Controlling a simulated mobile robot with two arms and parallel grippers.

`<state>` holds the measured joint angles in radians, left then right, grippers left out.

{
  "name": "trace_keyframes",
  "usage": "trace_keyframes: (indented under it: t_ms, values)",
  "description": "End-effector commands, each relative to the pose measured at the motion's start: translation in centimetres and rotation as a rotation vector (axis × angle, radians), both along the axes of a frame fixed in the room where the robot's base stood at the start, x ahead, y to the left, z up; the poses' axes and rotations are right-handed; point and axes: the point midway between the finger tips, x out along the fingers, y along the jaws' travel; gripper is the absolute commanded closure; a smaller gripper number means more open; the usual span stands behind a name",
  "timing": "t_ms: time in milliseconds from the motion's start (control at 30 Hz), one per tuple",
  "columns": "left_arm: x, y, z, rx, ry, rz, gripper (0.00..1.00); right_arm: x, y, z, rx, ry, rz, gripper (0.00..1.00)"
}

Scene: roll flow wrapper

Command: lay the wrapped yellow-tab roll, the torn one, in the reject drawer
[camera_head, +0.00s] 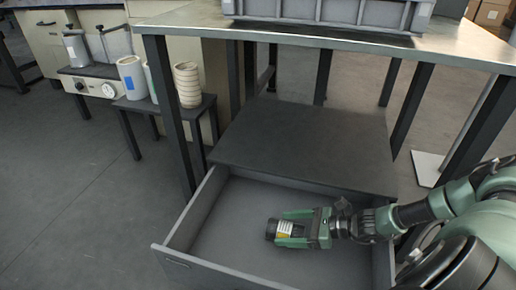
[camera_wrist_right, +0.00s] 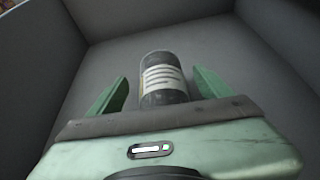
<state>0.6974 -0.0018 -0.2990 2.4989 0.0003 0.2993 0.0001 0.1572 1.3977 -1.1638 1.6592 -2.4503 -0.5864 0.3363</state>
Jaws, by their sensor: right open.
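The wrapped roll (camera_head: 270,229) is a small dark cylinder with a pale striped label and a hint of yellow. It lies in the open grey reject drawer (camera_head: 190,262) under the table. In the right wrist view the roll (camera_wrist_right: 162,75) appears to lie on the drawer floor (camera_wrist_right: 110,60), near the middle. My right gripper (camera_head: 284,229) reaches into the drawer from the right. Its green fingers are open on either side of the roll, with gaps showing on both sides in the wrist view. I cannot make out a tear. My left gripper is not in view.
The drawer walls surround the gripper, and a dark shelf (camera_head: 305,140) lies just behind. The metal table top (camera_head: 300,42) with a grey crate (camera_head: 325,12) is above. A small side table (camera_head: 165,108) at left holds cups and a ringed stack (camera_head: 188,85).

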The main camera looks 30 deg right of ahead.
Motion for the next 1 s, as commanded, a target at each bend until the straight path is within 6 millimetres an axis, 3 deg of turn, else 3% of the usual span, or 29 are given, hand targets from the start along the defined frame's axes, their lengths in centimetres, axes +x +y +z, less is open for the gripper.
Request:
trace_keyframes:
  t_ms: [33,433,1000]
  values:
    - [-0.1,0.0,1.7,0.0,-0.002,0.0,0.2,0.1,-0.1,1.9,-0.001,-0.002,0.0,0.2]
    - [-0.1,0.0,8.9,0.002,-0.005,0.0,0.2,0.3,0.0,10.3,0.0,-0.007,-0.001,0.2]
    - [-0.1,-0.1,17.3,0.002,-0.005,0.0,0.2,4.7,6.2,18.9,0.003,-0.008,-0.051,0.2]
